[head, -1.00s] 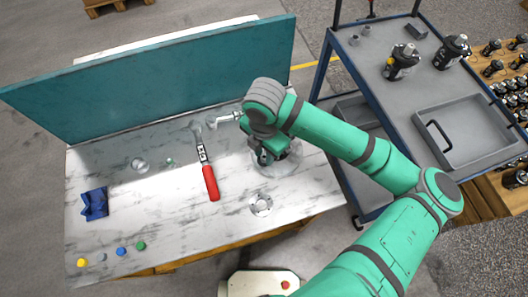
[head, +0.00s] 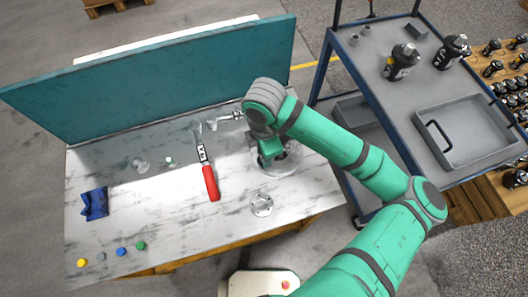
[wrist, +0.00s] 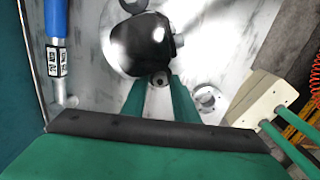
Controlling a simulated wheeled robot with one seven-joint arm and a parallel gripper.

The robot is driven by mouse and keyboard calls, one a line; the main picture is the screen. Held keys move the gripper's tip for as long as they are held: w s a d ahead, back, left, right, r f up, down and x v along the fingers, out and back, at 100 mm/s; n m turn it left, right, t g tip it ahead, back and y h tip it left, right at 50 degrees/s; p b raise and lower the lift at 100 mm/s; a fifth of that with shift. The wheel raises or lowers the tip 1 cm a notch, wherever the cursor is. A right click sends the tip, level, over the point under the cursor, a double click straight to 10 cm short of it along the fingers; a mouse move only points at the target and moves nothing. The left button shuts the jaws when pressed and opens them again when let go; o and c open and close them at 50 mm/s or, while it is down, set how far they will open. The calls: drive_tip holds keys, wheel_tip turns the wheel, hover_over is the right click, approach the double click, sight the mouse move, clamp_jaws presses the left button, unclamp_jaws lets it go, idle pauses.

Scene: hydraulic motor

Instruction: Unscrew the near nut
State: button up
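The motor (wrist: 143,45) is a glossy black body standing on the marble table, seen from above in the wrist view. A small dark nut (wrist: 158,79) with a hole shows at its near side. My gripper (wrist: 159,84) has two green fingers, parted, with bare table visible between them. Their tips are close to the nut, one to each side; whether they touch it is unclear. In the head view my gripper (head: 267,160) is over the right part of the table, and my wrist hides most of the motor and the nut.
A red-handled tool (head: 209,180) lies left of my gripper, and a metal flange disc (head: 262,204) lies in front. A blue-handled tool (wrist: 56,20) shows in the wrist view. A teal panel (head: 160,80) stands behind. A cart (head: 375,100) is to the right.

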clamp_jaws()
drive_tip(key=n, duration=0.5)
drive_tip(key=shift+n, duration=0.4)
drive_tip(key=n, duration=0.4)
drive_tip(key=shift+r+n, duration=0.1)
drive_tip(key=shift+n, duration=0.2)
unclamp_jaws()
